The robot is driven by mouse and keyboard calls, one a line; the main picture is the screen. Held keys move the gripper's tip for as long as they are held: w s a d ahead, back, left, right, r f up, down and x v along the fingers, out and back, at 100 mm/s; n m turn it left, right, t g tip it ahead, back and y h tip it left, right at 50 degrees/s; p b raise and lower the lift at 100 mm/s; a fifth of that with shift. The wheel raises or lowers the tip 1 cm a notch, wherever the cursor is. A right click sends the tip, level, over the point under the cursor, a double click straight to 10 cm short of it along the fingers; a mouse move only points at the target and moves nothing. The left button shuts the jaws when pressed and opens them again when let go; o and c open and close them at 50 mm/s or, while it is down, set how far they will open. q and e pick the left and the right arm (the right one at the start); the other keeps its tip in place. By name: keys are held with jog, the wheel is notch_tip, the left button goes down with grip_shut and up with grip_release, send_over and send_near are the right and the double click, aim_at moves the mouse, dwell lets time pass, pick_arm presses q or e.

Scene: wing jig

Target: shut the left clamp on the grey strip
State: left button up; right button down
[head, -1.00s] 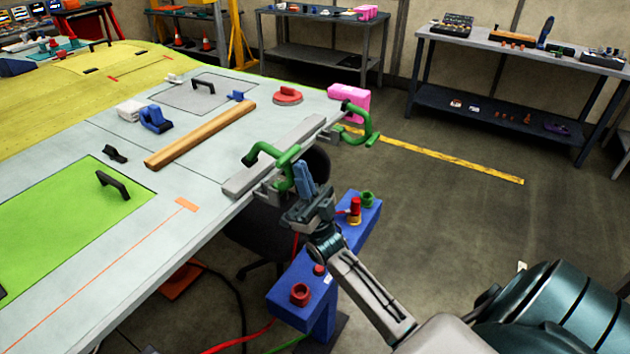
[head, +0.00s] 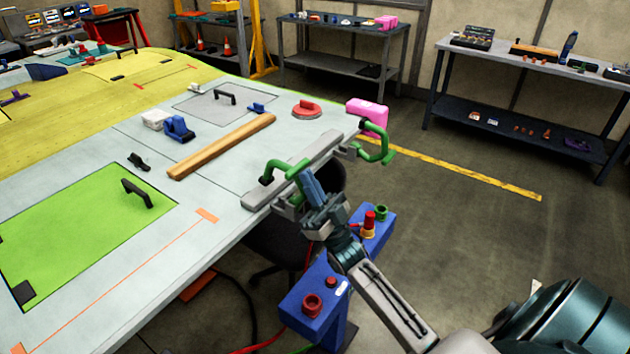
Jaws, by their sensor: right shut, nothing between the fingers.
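The grey strip (head: 322,152) lies along the right edge of the pale wing panel. The left clamp (head: 280,166) is a green C-shaped clamp at the strip's near end. A second green clamp (head: 384,150) sits at the strip's far end. My right gripper (head: 311,185) is shut and empty, with its blue fingers up against or just in front of the left clamp's right side. The fingers hide part of that clamp, and I cannot tell whether they touch it or whether its jaw meets the strip. My left gripper is not in view.
A blue stand (head: 318,290) with red and green knobs is below my right gripper. Floor to the right is open.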

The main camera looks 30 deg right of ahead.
jog(key=shift+w+a+r+g+p, duration=0.15)
jog(key=shift+w+r+g+p, duration=0.15)
jog(key=shift+g, duration=0.2)
jog(key=shift+w+a+r+g+p, duration=0.1)
jog(key=shift+w+a+g+p, duration=0.05)
jog(key=shift+w+g, duration=0.3)
jog(key=shift+w+a+b, duration=0.2)
jog(key=shift+w+b, duration=0.1)
jog(key=shift+w, duration=0.2)
jog(key=shift+r, duration=0.1)
jog(key=shift+h, duration=0.4)
